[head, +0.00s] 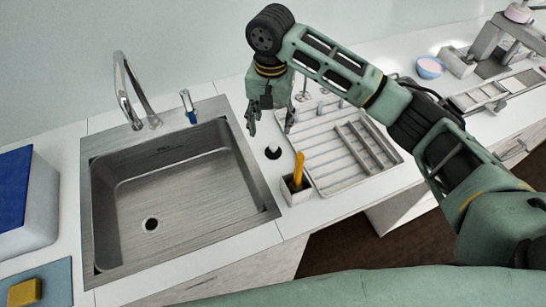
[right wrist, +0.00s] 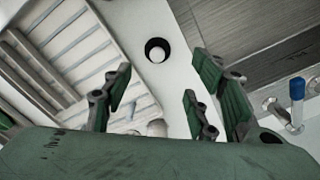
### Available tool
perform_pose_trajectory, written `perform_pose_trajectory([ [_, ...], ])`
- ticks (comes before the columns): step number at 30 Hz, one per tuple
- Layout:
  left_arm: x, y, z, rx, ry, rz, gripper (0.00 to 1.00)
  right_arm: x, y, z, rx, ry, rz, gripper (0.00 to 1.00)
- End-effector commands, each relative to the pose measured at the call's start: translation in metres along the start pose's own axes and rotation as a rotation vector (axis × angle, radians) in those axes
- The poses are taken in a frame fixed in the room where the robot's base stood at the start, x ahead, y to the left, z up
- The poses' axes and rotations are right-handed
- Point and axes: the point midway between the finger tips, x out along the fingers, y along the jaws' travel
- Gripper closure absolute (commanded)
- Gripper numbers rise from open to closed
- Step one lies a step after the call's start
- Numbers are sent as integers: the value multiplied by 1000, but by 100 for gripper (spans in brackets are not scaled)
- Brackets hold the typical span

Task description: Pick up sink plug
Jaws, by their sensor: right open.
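The sink plug (head: 273,152) is a small black round piece with a white top. It sits on the white counter between the sink and the drying rack, and shows near the top middle of the right wrist view (right wrist: 157,50). My right gripper (head: 270,127) hangs over the counter just behind the plug, fingers pointing down. Its fingers (right wrist: 163,82) are spread apart with nothing between them, and the plug appears beyond their tips, not touched. My left gripper is not in view.
The empty steel sink (head: 165,190) with tap (head: 130,92) lies left of the plug. A small white holder (head: 297,190) with a yellow-handled item stands close in front. A drying rack (head: 350,150) is on the right. A pink-filled bowl (head: 430,68) stands farther right.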

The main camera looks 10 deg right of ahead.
Motion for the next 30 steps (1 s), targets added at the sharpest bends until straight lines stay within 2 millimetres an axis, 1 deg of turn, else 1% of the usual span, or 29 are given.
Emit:
perform_pose_trajectory([
  [1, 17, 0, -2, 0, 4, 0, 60, 17, 0, 0, 0, 0, 0, 47],
  [4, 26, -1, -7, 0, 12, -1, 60, 26, 0, 0, 0, 0, 0, 47],
  [6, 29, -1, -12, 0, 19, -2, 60, 30, 0, 0, 0, 0, 0, 47],
  [11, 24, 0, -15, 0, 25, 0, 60, 42, 1, 0, 1, -2, 1, 47],
  [17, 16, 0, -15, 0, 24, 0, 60, 63, 4, 0, 2, -1, 3, 47],
  [21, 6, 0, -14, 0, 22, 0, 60, 84, 10, -1, 2, -1, 4, 47],
  [24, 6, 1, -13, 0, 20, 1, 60, 98, 9, -1, 0, -1, 2, 47],
  [27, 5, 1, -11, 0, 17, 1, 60, 104, 8, -1, 0, 0, 0, 47],
  [30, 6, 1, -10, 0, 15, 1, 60, 106, 8, -1, -1, 1, 0, 47],
])
